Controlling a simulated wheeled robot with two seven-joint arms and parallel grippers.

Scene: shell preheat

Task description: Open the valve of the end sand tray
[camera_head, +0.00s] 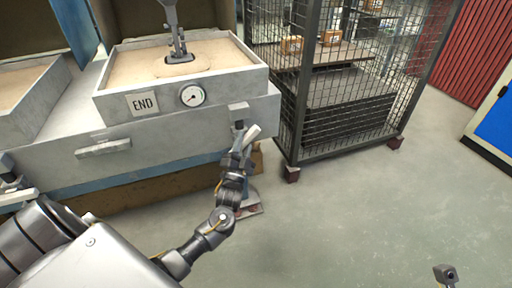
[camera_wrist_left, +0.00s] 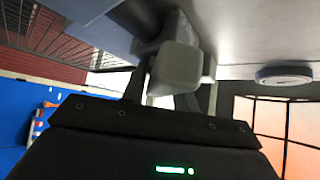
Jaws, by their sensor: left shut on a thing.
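The end sand tray (camera_head: 180,88) is a grey box of sand with an END label (camera_head: 143,103) and a round gauge (camera_head: 192,95) on its front; the gauge also shows in the left wrist view (camera_wrist_left: 283,75). Below the tray's right corner is a grey valve mount (camera_head: 238,108) with a pale handle (camera_head: 253,131), tilted in the head view. My left gripper (camera_head: 240,136) is shut on this handle, partly hiding it. In the left wrist view a blocky grey handle end (camera_wrist_left: 180,66) sits between the fingers.
Another sand tray (camera_head: 30,98) stands at the left. A horizontal grey bar (camera_head: 103,147) is on the bench front. A dark tool (camera_head: 176,40) reaches into the end tray's sand. A mesh cage (camera_head: 345,115) stands close right of the bench. The floor (camera_head: 360,215) in front is clear.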

